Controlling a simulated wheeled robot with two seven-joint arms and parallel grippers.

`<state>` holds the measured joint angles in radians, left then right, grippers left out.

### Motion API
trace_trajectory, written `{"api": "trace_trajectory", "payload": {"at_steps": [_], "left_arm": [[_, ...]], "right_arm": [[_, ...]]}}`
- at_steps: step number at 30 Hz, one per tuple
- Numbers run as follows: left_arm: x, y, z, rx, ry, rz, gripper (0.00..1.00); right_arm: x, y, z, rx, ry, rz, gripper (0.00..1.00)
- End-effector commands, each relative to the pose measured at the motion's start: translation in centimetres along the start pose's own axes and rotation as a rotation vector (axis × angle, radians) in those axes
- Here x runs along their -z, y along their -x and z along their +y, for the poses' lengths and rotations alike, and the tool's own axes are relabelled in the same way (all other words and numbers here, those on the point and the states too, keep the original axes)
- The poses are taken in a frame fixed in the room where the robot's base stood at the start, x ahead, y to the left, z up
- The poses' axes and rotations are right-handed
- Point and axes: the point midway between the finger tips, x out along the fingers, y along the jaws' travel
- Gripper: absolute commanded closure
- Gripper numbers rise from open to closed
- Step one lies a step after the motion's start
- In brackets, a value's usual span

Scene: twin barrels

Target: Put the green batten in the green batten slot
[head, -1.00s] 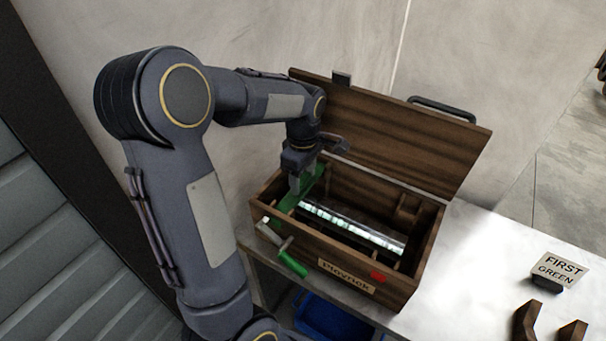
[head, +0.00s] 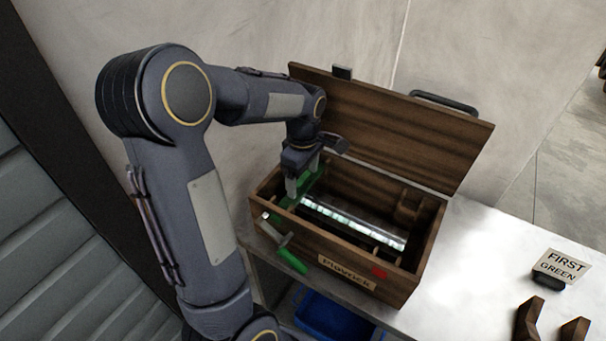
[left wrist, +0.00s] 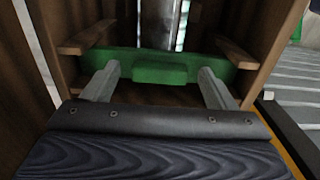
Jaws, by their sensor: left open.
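The green batten (head: 309,188) lies across the left end inside the open wooden box (head: 345,263). In the left wrist view the batten (left wrist: 200,66) spans between the box walls, by two wooden strips (left wrist: 87,38), with a raised green block (left wrist: 160,74) at its middle. My left gripper (head: 302,175) is over the batten, pointing down. Its fingers stand open on either side of the raised block, with a gap on each side. Whether the batten is fully seated in a slot cannot be told. My right gripper is not in view.
A shiny metal cylinder (head: 350,224) lies along the box. The open lid (head: 390,125) stands behind it. A crank with a green handle (head: 291,261) sticks out in front. A "FIRST GREEN" sign (head: 561,265) and brown brackets (head: 528,318) are at right. A blue bin (head: 330,317) is below.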

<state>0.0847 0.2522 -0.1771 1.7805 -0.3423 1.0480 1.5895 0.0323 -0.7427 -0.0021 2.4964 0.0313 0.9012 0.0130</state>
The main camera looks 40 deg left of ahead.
Motion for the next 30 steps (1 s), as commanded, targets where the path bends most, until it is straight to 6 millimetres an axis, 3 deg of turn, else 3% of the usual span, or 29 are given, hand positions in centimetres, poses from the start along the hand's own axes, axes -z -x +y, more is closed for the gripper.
{"api": "trace_trajectory", "payload": {"at_steps": [5, 16, 30], "left_arm": [[0.0, 1.5, 0.1, -0.006, 0.001, 0.0, 0.21], [0.0, 7.1, 0.1, -0.003, -0.001, -0.001, 0.21], [0.0, 7.8, 0.0, 0.0, 0.0, 0.0, 0.21]], "right_arm": [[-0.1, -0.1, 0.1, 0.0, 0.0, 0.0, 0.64], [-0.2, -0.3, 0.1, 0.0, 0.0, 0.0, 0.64], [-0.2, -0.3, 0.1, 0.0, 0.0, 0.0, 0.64]]}}
